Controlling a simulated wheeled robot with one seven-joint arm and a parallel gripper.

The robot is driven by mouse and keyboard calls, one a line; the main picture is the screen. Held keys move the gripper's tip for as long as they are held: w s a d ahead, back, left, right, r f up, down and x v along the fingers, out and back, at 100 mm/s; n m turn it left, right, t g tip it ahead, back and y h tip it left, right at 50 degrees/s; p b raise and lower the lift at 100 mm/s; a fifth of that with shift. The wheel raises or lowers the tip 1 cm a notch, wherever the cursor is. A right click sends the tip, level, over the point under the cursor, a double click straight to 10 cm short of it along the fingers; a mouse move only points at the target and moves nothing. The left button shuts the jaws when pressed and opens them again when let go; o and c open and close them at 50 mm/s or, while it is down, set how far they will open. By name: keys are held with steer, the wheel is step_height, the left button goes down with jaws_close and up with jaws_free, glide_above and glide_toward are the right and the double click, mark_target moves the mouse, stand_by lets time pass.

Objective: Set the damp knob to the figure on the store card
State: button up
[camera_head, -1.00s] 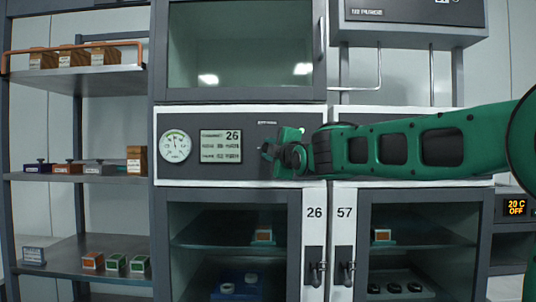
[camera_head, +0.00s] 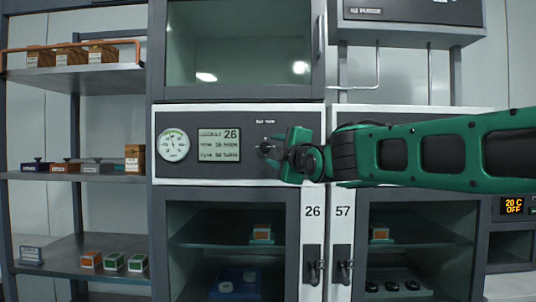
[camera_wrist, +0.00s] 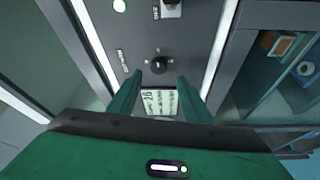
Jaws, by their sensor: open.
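A small dark knob (camera_head: 266,147) sits on the grey panel of cabinet 26, with a short label above it. In the wrist view the black knob (camera_wrist: 159,65) lies just beyond the fingertips, in line with the gap between them. My gripper (camera_head: 284,147) is open and empty, just right of the knob in the head view; it also shows in the wrist view (camera_wrist: 160,80). A pale card (camera_head: 219,145) left of the knob shows a large 26 and smaller lines too blurred to read.
A round dial gauge (camera_head: 173,145) is left of the card. Glass doors marked 26 (camera_head: 313,212) and 57 (camera_head: 344,212) with dark handles are below. Shelves (camera_head: 80,180) with small boxes stand at left.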

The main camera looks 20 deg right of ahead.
steer(key=shift+s+d+f, duration=0.1)
steer(key=shift+s, duration=1)
steer(key=shift+s+d+f, duration=0.1)
steer(key=shift+s, duration=0.95)
steer(key=s+d+f+m+g+h, duration=0.1)
steer(key=s+d+f+m+g, duration=0.3)
steer(key=f, duration=0.5)
steer(key=s+d+f+m+g+h, duration=0.2)
steer(key=s+d+f+m, duration=0.2)
steer(key=d+f, duration=0.3)
steer(key=s+d+f+m+g+h, duration=0.1)
steer(key=s+d+f+m+g, duration=0.25)
steer(key=f, duration=0.65)
steer(key=s+f+m+g+y, duration=0.1)
steer(key=s+f+m+g, duration=0.3)
steer(key=s, duration=0.9)
steer(key=s+d+f+m+g+y, duration=0.1)
steer(key=s+f+m+g, duration=0.4)
steer(key=s+f, duration=0.7)
steer(key=s+m, duration=0.2)
steer(key=shift+s+d+f+m+y, duration=0.15)
steer(key=shift+s+d+m+y, duration=0.1)
steer(key=shift+m+y, duration=0.15)
